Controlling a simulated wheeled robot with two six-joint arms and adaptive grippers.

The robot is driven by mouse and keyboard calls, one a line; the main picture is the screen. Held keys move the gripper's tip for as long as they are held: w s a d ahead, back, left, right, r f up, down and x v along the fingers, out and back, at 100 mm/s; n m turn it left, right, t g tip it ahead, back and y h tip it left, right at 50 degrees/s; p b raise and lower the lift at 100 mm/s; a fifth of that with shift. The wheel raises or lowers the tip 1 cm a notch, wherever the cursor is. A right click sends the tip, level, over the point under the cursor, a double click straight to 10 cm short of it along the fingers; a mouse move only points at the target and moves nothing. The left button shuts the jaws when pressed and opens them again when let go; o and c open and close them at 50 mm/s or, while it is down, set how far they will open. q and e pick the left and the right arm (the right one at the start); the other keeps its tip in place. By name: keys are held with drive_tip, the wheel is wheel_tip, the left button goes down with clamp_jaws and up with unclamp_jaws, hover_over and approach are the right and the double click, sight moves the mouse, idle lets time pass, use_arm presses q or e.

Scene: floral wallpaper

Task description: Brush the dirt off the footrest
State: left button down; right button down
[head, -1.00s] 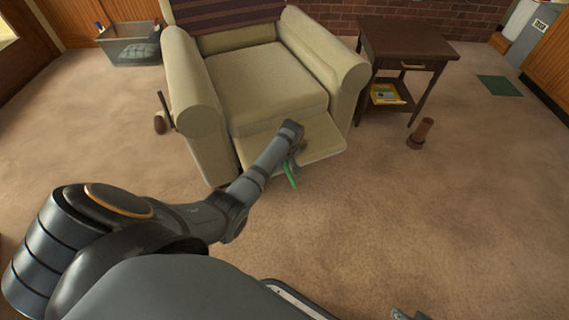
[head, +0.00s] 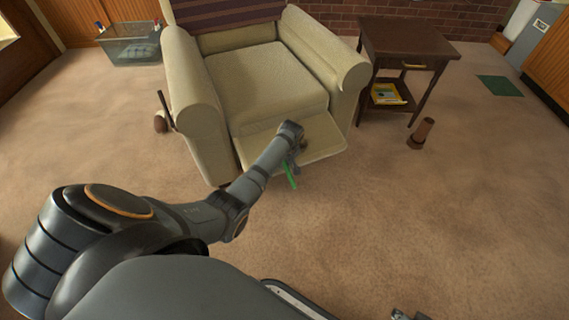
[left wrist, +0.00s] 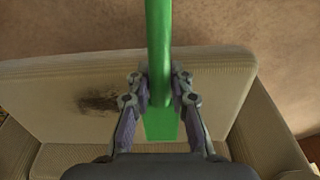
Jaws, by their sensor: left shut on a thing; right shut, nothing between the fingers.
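The footrest (head: 325,138) is the beige padded panel extended from the front of the armchair. A dark brown dirt patch (left wrist: 100,101) shows on it in the left wrist view, left of my gripper. My left gripper (head: 293,163) is over the footrest's front part and shut on a green brush (head: 290,177). In the left wrist view the brush's green handle (left wrist: 159,50) runs between the fingers; its bristles cannot be made out. My right gripper (head: 408,315) barely shows at the bottom edge, shut and empty, away from the chair.
The beige armchair (head: 265,85) stands behind the footrest. A dark side table (head: 405,45) is to its right, with a brown cylindrical object (head: 421,133) on the carpet in front. A clear bin (head: 133,50) stands at the back left.

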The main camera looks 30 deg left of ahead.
sight(298, 163)
use_arm(q)
drive_tip(key=shift+w+a+f+b, duration=0.1)
drive_tip(key=shift+f+b, duration=0.25)
drive_tip(key=shift+f, duration=0.2)
drive_tip(key=shift+w, duration=0.1)
drive_tip(key=shift+w+d+f+b, duration=0.1)
drive_tip(key=shift+w+d+b, duration=0.7)
drive_tip(key=shift+w+d, duration=0.15)
drive_tip(key=shift+w, duration=0.3)
drive_tip(key=shift+w+d+f+b, duration=0.1)
drive_tip(key=shift+w+d+b, duration=0.3)
drive_tip(key=shift+w+b, duration=0.25)
drive_tip(key=shift+w+d+f+b, duration=0.1)
drive_tip(key=shift+w+d+b, duration=0.3)
drive_tip(key=shift+w+b, duration=0.15)
drive_tip(key=shift+w+d+r, duration=0.2)
